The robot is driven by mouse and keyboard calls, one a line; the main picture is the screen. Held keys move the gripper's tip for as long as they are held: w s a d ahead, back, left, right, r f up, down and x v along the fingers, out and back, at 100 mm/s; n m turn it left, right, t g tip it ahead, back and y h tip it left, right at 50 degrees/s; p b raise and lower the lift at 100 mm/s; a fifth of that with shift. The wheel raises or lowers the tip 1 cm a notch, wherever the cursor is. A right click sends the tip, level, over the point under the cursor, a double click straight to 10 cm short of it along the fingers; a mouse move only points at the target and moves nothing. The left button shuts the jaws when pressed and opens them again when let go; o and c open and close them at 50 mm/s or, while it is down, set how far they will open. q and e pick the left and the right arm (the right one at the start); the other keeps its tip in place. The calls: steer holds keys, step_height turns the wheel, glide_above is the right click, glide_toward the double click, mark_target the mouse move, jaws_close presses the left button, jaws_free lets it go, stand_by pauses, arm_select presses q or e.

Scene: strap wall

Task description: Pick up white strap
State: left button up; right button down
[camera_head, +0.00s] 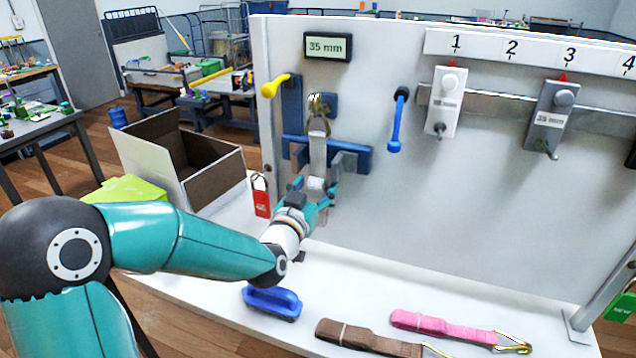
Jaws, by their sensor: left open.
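The white strap (317,152) hangs upright on the panel at the left, below a metal hook (318,112) on a blue bracket. My left gripper (322,185) is at the strap's lower end, its fingers open and close around or beside it; I cannot tell if they touch it. My left arm reaches in from the left and hides part of the bench. My right gripper does not show.
A brown strap (362,337) and a pink strap (440,325) lie on the white bench with a blue handle (272,302). An open cardboard box (215,178) stands left of the panel. Yellow (275,86) and blue (396,125) levers stick out beside the strap.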

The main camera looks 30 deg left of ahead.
arm_select(q)
steer(key=shift+x, duration=1)
jaws_close()
steer(key=shift+r, duration=0.15)
